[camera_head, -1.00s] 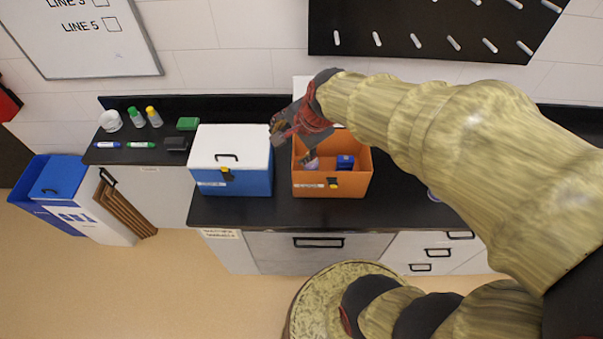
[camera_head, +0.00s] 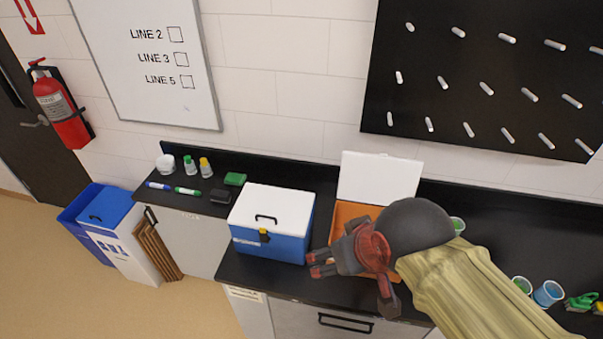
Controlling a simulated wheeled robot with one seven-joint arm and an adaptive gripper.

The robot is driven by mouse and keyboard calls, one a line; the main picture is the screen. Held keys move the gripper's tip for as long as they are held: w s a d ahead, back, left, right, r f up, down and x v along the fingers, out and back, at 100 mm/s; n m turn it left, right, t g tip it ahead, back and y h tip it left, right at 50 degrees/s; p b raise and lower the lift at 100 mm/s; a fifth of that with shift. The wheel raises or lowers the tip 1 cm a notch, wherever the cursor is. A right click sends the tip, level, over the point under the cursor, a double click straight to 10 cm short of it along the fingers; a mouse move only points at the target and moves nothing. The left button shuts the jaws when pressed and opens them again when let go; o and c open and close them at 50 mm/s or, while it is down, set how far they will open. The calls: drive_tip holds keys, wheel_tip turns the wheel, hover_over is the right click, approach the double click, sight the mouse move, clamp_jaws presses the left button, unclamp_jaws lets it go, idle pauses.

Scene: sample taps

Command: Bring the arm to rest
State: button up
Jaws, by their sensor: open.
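My gripper (camera_head: 318,263) shows in the head view, dark with red parts, open and with nothing seen between its fingers. It is in front of the orange cooler box (camera_head: 345,215), between it and the camera, and hides most of that box. The orange box has its white lid (camera_head: 378,178) up. My arm, pale yellow and wood-like, comes in from the lower right. The inside of the orange box is hidden behind my gripper and wrist.
A blue cooler (camera_head: 272,240) with a shut white lid stands left of my gripper on the black counter (camera_head: 235,268). Cups (camera_head: 548,293) stand at right. A pegboard (camera_head: 480,80) hangs above.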

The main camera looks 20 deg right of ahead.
wheel_tip(320, 180, down, 20)
drive_tip(key=b, duration=1.9)
drive_tip(key=shift+c, duration=0.4)
